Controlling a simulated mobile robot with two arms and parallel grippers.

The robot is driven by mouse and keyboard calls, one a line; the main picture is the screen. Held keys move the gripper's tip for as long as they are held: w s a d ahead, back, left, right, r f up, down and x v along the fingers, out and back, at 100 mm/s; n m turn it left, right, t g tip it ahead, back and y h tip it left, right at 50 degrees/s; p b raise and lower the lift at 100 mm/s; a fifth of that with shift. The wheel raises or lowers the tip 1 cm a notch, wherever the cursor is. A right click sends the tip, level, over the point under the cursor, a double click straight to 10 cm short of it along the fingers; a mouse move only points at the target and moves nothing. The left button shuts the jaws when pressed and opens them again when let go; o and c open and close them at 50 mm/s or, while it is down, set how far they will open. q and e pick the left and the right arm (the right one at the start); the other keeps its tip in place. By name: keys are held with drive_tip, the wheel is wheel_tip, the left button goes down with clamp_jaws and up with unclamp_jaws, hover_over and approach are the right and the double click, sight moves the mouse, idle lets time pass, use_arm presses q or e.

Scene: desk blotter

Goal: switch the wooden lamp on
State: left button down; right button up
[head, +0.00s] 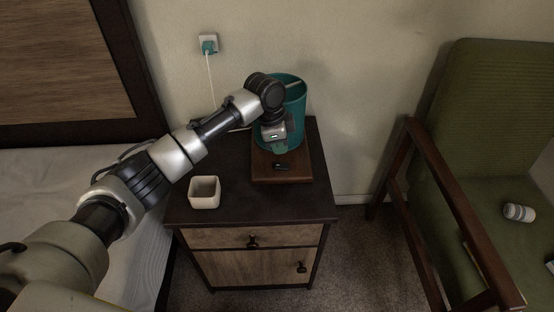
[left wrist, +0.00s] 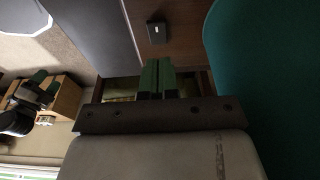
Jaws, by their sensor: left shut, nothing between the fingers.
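The lamp has a square wooden base (head: 301,171) and a teal shade (head: 296,108). It stands on the nightstand, and no glow shows from it. A small black switch (head: 281,167) sits on the front part of the base; it also shows in the left wrist view (left wrist: 157,32). My left gripper (head: 276,149) is in front of the shade, above the base and just behind the switch in the picture. Its green fingers (left wrist: 157,77) are shut and empty, apart from the switch. My left wrist hides part of the shade.
A white square cup (head: 204,192) stands on the front left of the dark nightstand (head: 245,207). A teal plug (head: 209,46) with a white cord is in the wall. A green armchair (head: 490,120) stands at right, a bed at left.

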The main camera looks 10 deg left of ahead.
sight(279, 165)
use_arm(q)
drive_tip(key=shift+s+a+f+b, duration=0.1)
drive_tip(key=shift+a+f+b, duration=0.1)
drive_tip(key=shift+f, duration=0.9)
drive_tip(key=shift+a+f+b, duration=0.1)
drive_tip(key=shift+f+b, duration=0.1)
drive_tip(key=shift+f, duration=0.85)
use_arm(e)
drive_tip(key=v, duration=0.4)
drive_tip(key=shift+w+r, duration=0.15)
use_arm(q)
drive_tip(key=shift+s+a+f+h+p, duration=0.1)
drive_tip(key=shift+a+f+h+p, duration=0.25)
drive_tip(key=shift+p, duration=0.35)
drive_tip(key=shift+d, duration=0.15)
use_arm(e)
drive_tip(key=x, duration=0.4)
drive_tip(key=shift+f, duration=0.2)
use_arm(q)
drive_tip(key=shift+d, duration=0.1)
drive_tip(key=shift+w+d+r, duration=0.2)
drive_tip(key=shift+d, duration=0.45)
use_arm(e)
drive_tip(key=shift+f, duration=1.3)
